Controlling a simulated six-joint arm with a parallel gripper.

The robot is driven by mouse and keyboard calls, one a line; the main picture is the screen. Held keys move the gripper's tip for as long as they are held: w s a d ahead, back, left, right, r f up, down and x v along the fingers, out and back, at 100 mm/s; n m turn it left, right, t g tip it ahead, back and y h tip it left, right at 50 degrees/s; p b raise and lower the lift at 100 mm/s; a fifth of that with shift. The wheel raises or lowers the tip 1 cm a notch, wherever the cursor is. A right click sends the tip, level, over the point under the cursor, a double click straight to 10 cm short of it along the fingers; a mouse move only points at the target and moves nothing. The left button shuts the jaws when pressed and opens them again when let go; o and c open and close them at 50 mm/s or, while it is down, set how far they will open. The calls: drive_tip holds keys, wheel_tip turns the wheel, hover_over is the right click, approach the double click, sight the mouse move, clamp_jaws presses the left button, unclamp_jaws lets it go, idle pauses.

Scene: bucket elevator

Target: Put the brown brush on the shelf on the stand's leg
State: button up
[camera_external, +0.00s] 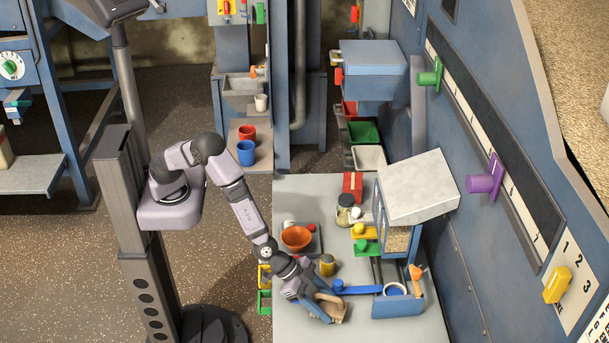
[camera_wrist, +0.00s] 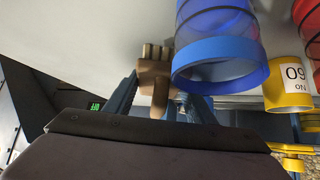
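The brown brush (camera_external: 333,306) lies on the grey table near its front left edge. In the wrist view the brush (camera_wrist: 155,70) has pale bristles at its far end, and its handle points toward my gripper. My gripper (camera_external: 318,303) is low over the table at the brush. In the wrist view my gripper (camera_wrist: 160,108) has its two blue fingers apart, one on each side of the handle, with gaps visible. A grey shelf (camera_external: 262,160) on a blue stand's leg (camera_external: 228,60) holds a red cup (camera_external: 247,132) and a blue cup (camera_external: 246,153).
A yellow jar (camera_external: 327,265) and an orange bowl (camera_external: 296,238) stand behind my gripper. Another grey shelf (camera_external: 40,178) is at far left.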

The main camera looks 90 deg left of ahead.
sight(326, 290)
drive_tip(key=c, duration=0.5)
drive_tip(key=shift+o, duration=0.2)
wheel_tip(326, 290, up, 10)
drive_tip(key=p, duration=0.5)
